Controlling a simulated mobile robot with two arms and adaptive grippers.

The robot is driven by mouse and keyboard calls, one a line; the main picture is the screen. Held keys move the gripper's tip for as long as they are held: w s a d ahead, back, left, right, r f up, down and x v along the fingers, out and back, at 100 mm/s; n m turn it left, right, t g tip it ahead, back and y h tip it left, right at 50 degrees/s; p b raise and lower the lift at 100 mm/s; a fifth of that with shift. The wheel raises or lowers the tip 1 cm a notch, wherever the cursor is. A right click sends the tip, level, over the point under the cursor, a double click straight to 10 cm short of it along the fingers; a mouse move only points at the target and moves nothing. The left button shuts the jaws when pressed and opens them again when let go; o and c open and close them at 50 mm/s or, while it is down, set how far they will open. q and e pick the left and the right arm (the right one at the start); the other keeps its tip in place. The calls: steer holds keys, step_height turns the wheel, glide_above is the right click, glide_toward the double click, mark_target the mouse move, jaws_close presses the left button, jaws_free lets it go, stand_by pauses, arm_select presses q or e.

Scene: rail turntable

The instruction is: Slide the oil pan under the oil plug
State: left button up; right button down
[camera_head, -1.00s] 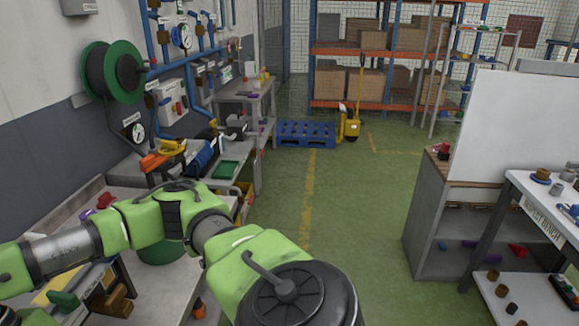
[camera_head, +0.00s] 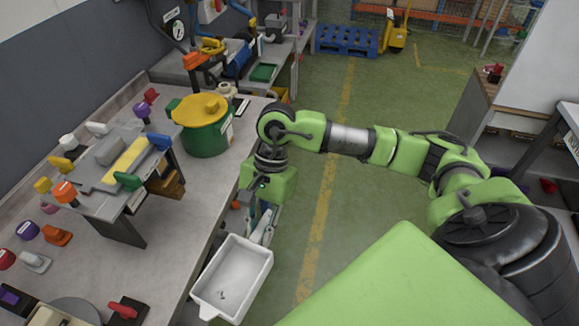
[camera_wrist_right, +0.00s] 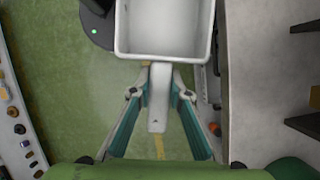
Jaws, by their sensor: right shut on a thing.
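The white oil pan (camera_head: 233,278) is an open rectangular tray with a spout-like lip at its near end, held beside the front edge of the workbench. My right gripper (camera_head: 262,220) is at its far end. In the right wrist view the oil pan (camera_wrist_right: 165,48) fills the top, and my right gripper (camera_wrist_right: 158,95) has a finger on each side of its white handle, shut on it. A green drum with a yellow top (camera_head: 203,125) stands on the bench beyond the pan. I cannot make out an oil plug for certain. My left gripper is not in view.
The grey workbench (camera_head: 180,235) along the left carries several coloured knobs and a small raised stand (camera_head: 110,170). Green floor (camera_head: 320,90) lies open to the right of the bench. A blue pallet (camera_head: 346,41) and a yellow pallet truck (camera_head: 396,32) stand farther back.

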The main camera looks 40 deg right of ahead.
steer(key=w+d+f+m+t+p, duration=0.1)
steer(key=d+m+t, duration=0.3)
steer(key=d+m, duration=0.4)
steer(key=f+m+p, duration=0.1)
steer(key=m, duration=0.2)
steer(key=shift+w+d+f+m+t, duration=0.2)
steer(key=shift+w+d+m+t, duration=0.1)
steer(key=shift+w+m, duration=0.1)
steer(key=shift+w+a+f+b, duration=0.55)
steer(key=shift+w+a+b, duration=1.1)
steer(key=shift+w, duration=0.55)
steer(key=shift+w+a+f+b, duration=0.6)
steer(key=shift+w+a+b, duration=1.05)
steer(key=shift+w, duration=0.6)
steer(key=shift+w+a+f+b, duration=0.55)
steer(key=shift+w+a+b, duration=0.8)
steer(key=shift+w+a, duration=0.7)
